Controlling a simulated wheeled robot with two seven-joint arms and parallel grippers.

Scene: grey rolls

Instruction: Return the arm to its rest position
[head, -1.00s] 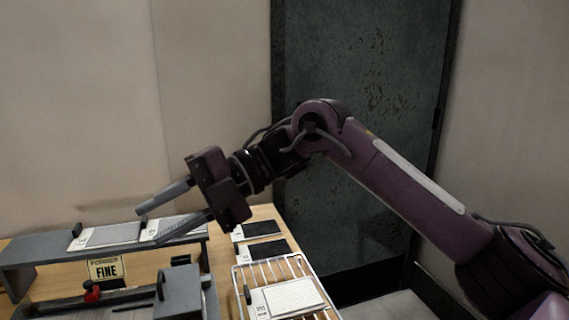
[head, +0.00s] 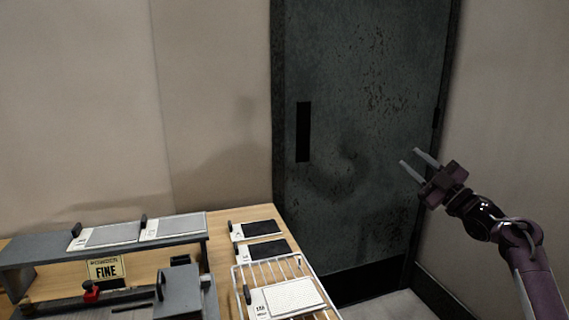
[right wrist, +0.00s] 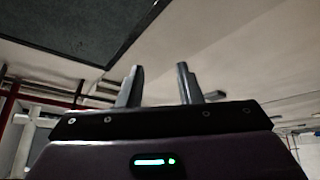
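My right gripper (head: 413,160) is at the right of the head view, raised in the air in front of the dark door, clear of the table. Its two grey fingers are apart with nothing between them. The right wrist view also shows the two fingers (right wrist: 160,85) apart and empty, with ceiling and a dark panel beyond. My purple right arm comes in from the lower right, bent at the elbow. My left gripper is not in the head view.
A wooden table (head: 222,285) stands at lower left. It bears a grey raised shelf (head: 30,250) with flat plates, a sign reading FINE (head: 105,269), a grey block (head: 180,290), dark-faced plates (head: 262,228) and a white wire rack (head: 240,277) holding a plate (head: 288,297). The dark door (head: 340,120) stands behind.

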